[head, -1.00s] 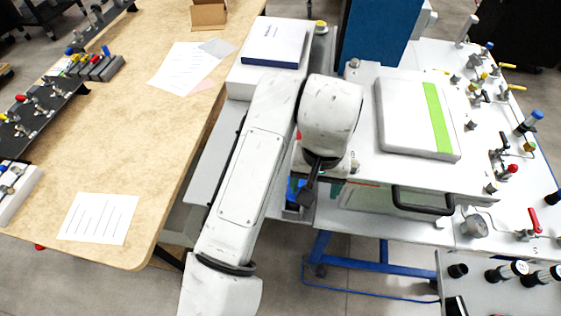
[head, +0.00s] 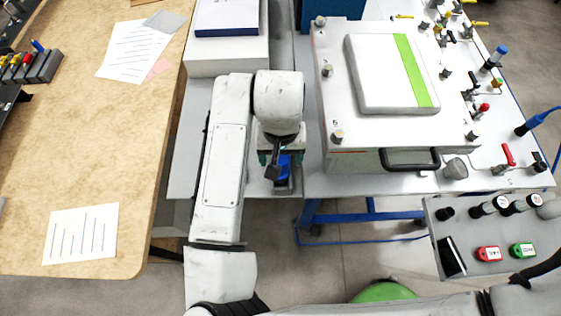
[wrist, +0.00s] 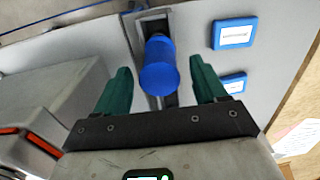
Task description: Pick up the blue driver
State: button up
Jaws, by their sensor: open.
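The blue driver (wrist: 158,72) shows in the wrist view as a blue rounded cylinder, its handle end toward the camera, in a narrow dark-slotted holder (wrist: 150,24). My gripper (wrist: 160,64) is open, with one green finger on each side of the driver and a gap on both sides. In the head view the driver (head: 284,168) is partly hidden by my gripper (head: 270,159), which points down over it. The driver's lower part is hidden.
A white analyser box (head: 325,105) with a dark handle stands right of my gripper. Two blue-framed labels (wrist: 235,33) lie on the grey surface beside the holder. A wooden table (head: 100,190) is at left. A valve panel (head: 480,262) is at lower right.

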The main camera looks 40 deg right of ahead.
jog(key=shift+s+f, duration=0.1)
jog(key=shift+f, duration=1.6)
grip_shut()
